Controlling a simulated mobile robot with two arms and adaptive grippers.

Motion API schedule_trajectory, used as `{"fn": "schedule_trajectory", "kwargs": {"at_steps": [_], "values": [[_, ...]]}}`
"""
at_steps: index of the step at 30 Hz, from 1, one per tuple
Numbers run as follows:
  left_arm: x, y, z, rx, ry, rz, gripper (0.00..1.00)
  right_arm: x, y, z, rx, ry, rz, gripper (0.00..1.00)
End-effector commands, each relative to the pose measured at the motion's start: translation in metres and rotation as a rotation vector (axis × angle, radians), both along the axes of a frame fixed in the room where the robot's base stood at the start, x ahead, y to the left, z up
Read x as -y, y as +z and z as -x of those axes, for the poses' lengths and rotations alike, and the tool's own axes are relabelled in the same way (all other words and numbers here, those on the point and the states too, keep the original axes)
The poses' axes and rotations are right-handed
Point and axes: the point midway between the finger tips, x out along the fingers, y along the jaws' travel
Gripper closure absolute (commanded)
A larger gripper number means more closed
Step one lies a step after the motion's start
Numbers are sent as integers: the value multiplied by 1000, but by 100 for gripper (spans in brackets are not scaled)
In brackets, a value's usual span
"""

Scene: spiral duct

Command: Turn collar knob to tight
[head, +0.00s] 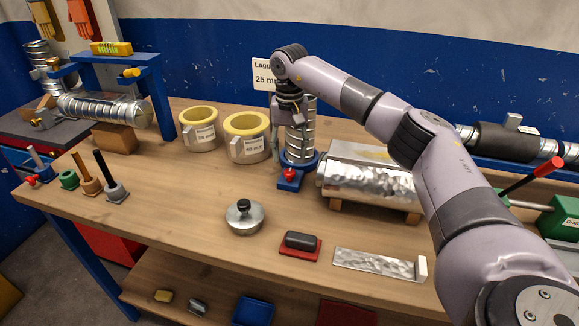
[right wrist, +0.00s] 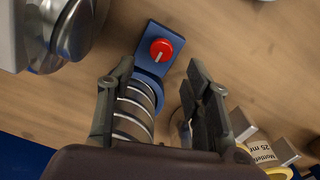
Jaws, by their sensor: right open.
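The collar knob (head: 289,175) is a small red knob on a blue plate at the foot of an upright spiral duct (head: 298,140). In the right wrist view the red knob (right wrist: 161,50) shows a white line running roughly along the plate's length. My right gripper (head: 287,112) is at the upper part of the duct in the head view, above the knob. In the right wrist view my right gripper (right wrist: 158,75) is open, with the ribbed duct (right wrist: 134,108) between and below its fingers; contact cannot be told. The knob lies beyond the fingertips. My left gripper is not in view.
Two yellow-rimmed insulation rings (head: 247,137) stand left of the duct. A shiny metal-clad pipe (head: 365,180) lies close on its right.

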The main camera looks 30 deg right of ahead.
Motion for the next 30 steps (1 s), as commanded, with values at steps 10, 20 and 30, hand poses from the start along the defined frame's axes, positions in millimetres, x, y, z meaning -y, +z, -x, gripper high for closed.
{"fn": "schedule_trajectory", "kwargs": {"at_steps": [10,20,30], "values": [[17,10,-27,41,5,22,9,0,-54,0,-1,0,-1,54],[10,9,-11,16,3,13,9,0,-62,0,1,0,-1,54],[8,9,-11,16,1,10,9,-1,-62,0,1,0,-1,72]]}}
